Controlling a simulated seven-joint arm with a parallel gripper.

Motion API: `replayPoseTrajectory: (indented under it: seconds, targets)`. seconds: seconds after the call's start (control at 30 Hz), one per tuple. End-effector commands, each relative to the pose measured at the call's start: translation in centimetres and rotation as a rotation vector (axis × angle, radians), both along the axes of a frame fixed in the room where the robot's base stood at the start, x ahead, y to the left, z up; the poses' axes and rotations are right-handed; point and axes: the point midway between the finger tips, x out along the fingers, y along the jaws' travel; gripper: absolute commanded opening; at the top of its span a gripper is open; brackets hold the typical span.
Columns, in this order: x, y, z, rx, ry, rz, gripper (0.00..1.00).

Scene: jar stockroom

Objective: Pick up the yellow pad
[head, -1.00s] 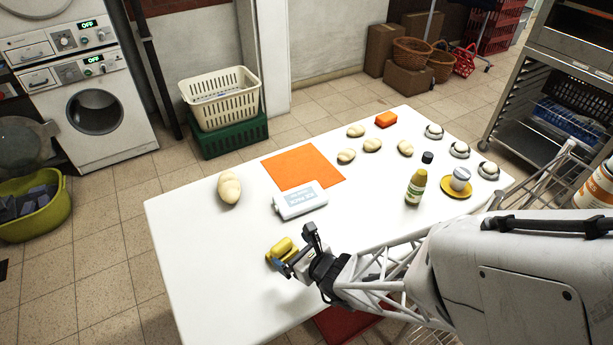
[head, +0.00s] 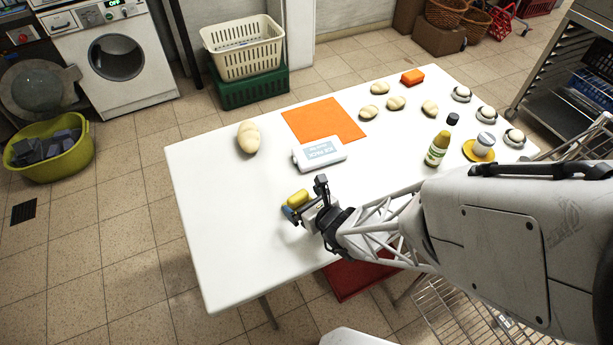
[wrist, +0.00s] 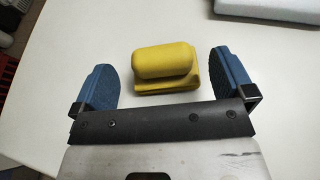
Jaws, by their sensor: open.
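The yellow pad (wrist: 163,62) lies on the white table, just ahead of my gripper in the wrist view. It has a rounded upper part over a flatter base. My gripper (wrist: 168,80) is open, with one blue finger left of the pad and the other right of it. A gap shows between the pad and each finger. In the head view, the pad (head: 298,197) is partly hidden by my gripper (head: 298,211) near the table's front left part.
On the white table (head: 225,220) a white scale (head: 320,153) stands behind my gripper, with an orange mat (head: 324,121) beyond. A bread loaf (head: 248,138) lies at left. A bottle (head: 438,148) and a yellow saucer (head: 470,153) stand right. The left tabletop is clear.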

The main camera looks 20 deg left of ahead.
Motion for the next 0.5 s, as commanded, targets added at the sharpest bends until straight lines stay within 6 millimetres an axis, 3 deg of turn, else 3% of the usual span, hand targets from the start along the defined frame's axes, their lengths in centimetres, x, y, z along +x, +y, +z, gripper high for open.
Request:
replayPoseTrajectory:
  seconds: [0.3, 0.5]
  targets:
    - [0.1, 0.1, -0.1, 0.000, 0.000, 0.000, 1.00]
    - [0.8, 1.3, -0.6, 0.000, 0.000, 0.002, 1.00]
